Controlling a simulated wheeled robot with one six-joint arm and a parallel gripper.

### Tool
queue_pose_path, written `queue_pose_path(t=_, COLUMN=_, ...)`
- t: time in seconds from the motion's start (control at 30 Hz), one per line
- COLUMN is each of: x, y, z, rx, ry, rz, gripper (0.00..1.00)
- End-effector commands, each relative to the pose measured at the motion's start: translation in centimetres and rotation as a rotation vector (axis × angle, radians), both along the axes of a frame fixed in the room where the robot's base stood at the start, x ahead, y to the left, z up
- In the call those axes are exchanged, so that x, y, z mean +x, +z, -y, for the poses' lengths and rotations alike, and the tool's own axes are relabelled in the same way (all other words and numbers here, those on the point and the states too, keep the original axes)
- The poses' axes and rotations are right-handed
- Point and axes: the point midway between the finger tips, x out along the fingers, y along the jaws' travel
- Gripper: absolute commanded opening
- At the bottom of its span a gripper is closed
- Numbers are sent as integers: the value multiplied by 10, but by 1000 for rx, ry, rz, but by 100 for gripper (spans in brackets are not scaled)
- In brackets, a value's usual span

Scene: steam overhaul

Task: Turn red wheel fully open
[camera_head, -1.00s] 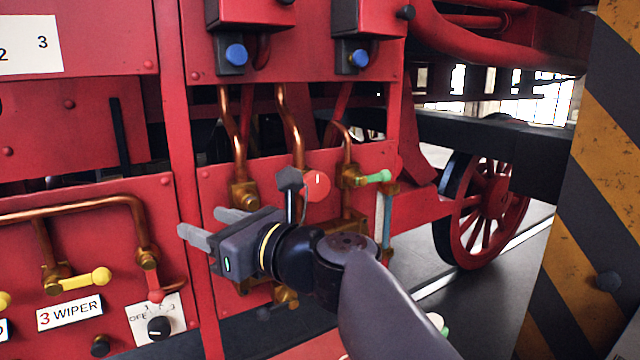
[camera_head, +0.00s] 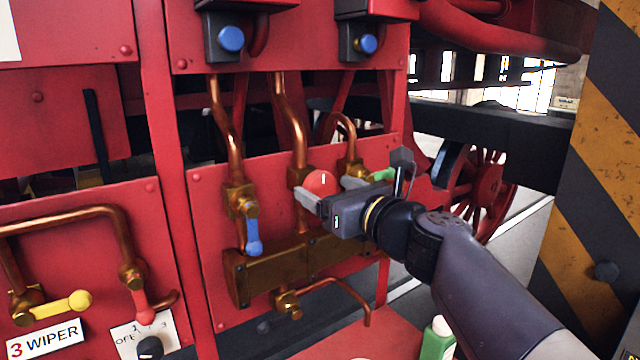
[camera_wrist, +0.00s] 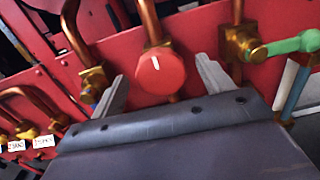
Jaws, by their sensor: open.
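The red wheel (camera_head: 320,182) is a round red knob with a white mark near its top, on a brass valve on the red panel. In the wrist view the red wheel (camera_wrist: 160,71) lies ahead, between and beyond the two fingers. My gripper (camera_head: 326,191) is open, with its grey fingers pointing at the panel close to the wheel. In the wrist view my gripper (camera_wrist: 160,88) spans wider than the wheel, with nothing between the fingers. The head view partly hides the wheel's lower edge, and I cannot tell whether a finger touches it.
A blue-handled valve (camera_head: 253,235) is left of the wheel, and a green lever (camera_wrist: 288,45) is close on its right. Copper pipes (camera_head: 293,120) run above and a brass block (camera_head: 275,265) sits below. A striped post (camera_head: 610,150) stands at right.

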Motion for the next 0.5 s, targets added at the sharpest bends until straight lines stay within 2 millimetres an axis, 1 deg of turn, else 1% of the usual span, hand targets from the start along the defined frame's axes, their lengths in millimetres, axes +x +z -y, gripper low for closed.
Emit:
queue_pose_path(t=0.03, x=7, y=0, z=-5, rx=0, ry=2, rz=-1, gripper=76)
queue_pose_path(t=0.1, x=13, y=0, z=-10, rx=-1, ry=2, rz=-1, gripper=76)
queue_pose_path(t=0.2, x=21, y=0, z=-14, rx=1, ry=0, rz=-1, gripper=76)
queue_pose_path(t=0.33, x=25, y=0, z=-17, rx=1, ry=0, rz=1, gripper=76)
queue_pose_path(t=0.5, x=26, y=0, z=-18, rx=0, ry=-1, rz=1, gripper=76)
